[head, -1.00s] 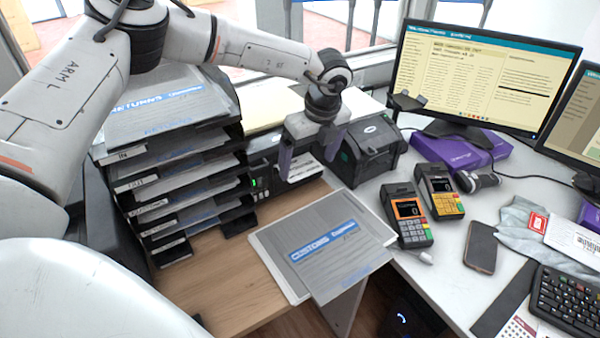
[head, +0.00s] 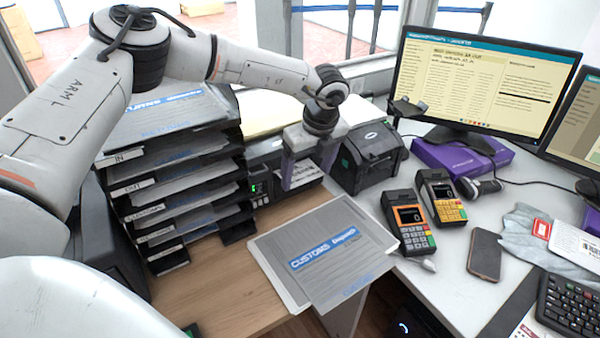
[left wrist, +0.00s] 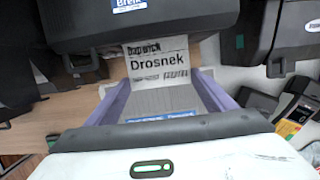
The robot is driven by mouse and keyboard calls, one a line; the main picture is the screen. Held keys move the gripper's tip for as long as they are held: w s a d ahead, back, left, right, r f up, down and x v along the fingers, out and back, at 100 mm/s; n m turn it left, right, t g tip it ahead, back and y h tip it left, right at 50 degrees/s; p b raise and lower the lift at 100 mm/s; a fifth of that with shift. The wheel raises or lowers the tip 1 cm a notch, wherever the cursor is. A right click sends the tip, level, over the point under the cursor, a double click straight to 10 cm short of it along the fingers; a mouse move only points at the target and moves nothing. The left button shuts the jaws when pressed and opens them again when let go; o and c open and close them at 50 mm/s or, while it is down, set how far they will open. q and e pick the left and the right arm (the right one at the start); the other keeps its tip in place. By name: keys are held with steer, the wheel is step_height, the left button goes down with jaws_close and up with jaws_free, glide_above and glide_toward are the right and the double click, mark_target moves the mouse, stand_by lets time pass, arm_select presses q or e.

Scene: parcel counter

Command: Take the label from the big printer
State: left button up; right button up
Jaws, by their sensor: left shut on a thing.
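The big printer (head: 262,183) is a dark box with a small lit panel, partly hidden behind my left gripper. Its dark body (left wrist: 190,18) fills the top of the left wrist view. A white label (left wrist: 157,67) printed "Drosnek" hangs out of its front; its upper edge is at the printer's mouth. My left gripper (head: 306,177) points down at the printer's front, with its purple fingers (left wrist: 160,88) on either side of the label. It is shut on the label. In the head view the label is mostly hidden by the fingers. My right gripper is not in view.
A smaller black printer (head: 368,160) stands close to the right of the gripper. A stack of paper trays (head: 170,190) is on the left. A grey customs folder (head: 335,280) lies in front. Two card terminals (head: 408,225) and a monitor (head: 480,85) are to the right.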

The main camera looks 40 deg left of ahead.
arm_select(q)
steer(key=shift+r, duration=0.1)
steer(key=shift+d+p+v, duration=0.2)
steer(key=shift+p+v, duration=0.75)
steer(key=shift+v, duration=0.6)
steer(key=a+p+v, duration=0.2)
steer(key=p+v, duration=0.1)
steer(key=v, duration=0.5)
steer(key=shift+w+r, duration=0.25)
steer(key=shift+r, duration=0.2)
steer(key=shift+d, duration=0.15)
